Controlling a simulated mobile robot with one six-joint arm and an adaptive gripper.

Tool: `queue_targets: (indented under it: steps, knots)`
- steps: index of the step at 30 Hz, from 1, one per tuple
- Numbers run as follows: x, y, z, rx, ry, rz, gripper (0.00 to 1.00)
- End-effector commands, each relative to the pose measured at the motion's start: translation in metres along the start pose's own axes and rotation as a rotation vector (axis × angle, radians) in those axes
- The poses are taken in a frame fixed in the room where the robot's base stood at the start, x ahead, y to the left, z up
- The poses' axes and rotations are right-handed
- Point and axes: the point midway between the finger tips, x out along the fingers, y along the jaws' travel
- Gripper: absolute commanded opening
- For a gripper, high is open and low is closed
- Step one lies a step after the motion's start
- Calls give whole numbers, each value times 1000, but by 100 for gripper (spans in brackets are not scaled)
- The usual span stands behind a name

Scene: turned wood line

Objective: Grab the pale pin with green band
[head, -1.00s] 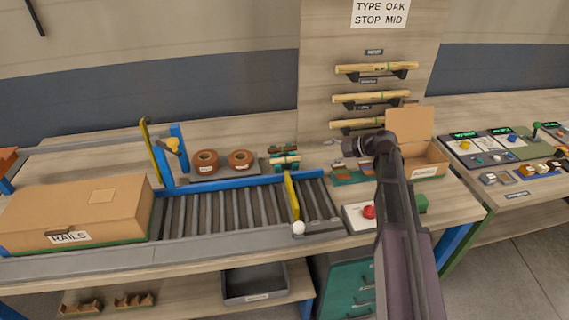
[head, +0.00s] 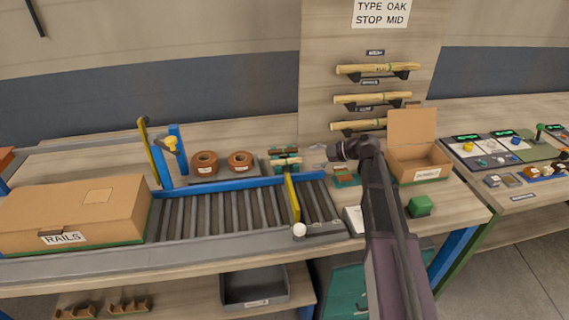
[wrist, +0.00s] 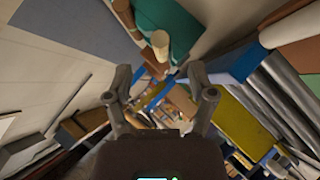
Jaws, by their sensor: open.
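In the head view a short pale pin with green on it (head: 285,162) appears to lie across a small holder behind the roller conveyor, below a darker piece. My gripper (head: 337,151) is to the right of it, above the bench and apart from it. In the wrist view my gripper (wrist: 160,72) is open with nothing between its fingers. A pale round-ended cylinder (wrist: 160,42) shows beyond the fingertips, beside a teal surface. I cannot tell whether it is the same pin, and no green band is clear on it.
A green tray with small brown pieces (head: 346,179) lies below my gripper. An open cardboard box (head: 420,162) stands to the right. Long rods (head: 372,99) rest on wall brackets behind.

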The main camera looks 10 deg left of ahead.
Motion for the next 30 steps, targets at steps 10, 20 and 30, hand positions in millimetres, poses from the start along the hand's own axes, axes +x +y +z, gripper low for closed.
queue_targets:
  steps: [10,20,30]
  knots:
    - [39,-3,2,-1,0,0,71]
    - [45,-2,0,0,-1,1,71]
    - [44,-2,1,1,-1,1,71]
